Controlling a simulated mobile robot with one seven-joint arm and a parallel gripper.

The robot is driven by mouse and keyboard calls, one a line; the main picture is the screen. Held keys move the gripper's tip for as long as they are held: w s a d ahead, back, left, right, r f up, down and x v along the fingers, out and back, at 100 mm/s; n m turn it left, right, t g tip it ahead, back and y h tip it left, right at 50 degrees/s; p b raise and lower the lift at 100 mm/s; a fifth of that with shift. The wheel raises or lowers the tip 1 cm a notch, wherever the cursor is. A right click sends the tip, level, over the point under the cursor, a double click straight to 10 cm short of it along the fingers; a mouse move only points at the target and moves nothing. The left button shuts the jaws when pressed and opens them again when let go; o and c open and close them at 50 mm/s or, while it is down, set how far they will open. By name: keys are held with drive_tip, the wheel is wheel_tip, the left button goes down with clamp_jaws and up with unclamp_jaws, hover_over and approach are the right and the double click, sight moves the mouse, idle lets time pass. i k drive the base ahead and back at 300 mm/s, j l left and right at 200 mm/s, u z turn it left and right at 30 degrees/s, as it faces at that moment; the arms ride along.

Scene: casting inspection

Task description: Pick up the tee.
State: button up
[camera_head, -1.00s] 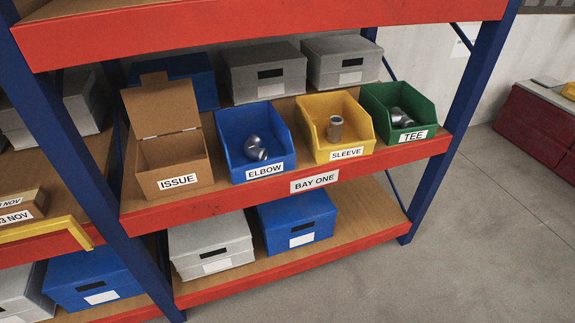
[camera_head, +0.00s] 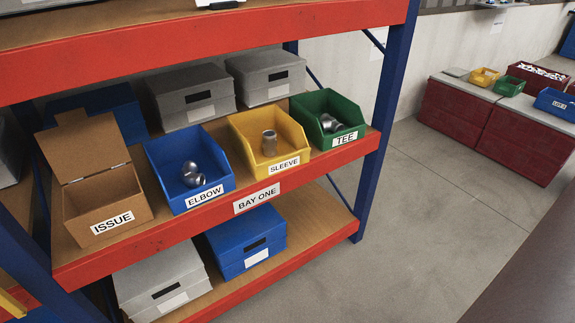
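The tee (camera_head: 330,122) is a grey metal pipe fitting. It lies inside the green open-front bin (camera_head: 306,107) labelled TEE, at the right end of the middle shelf. The bin's front wall hides its lower part. My gripper is not in view.
Left of the green bin stand a yellow SLEEVE bin (camera_head: 244,129), a blue ELBOW bin (camera_head: 163,164) and an open cardboard ISSUE box (camera_head: 81,207). A blue rack post (camera_head: 379,150) stands just right. Open floor (camera_head: 400,240) lies right, before a dark red bench (camera_head: 505,133).

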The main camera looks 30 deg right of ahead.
sight(327, 123)
drive_tip(key=z, duration=1.25)
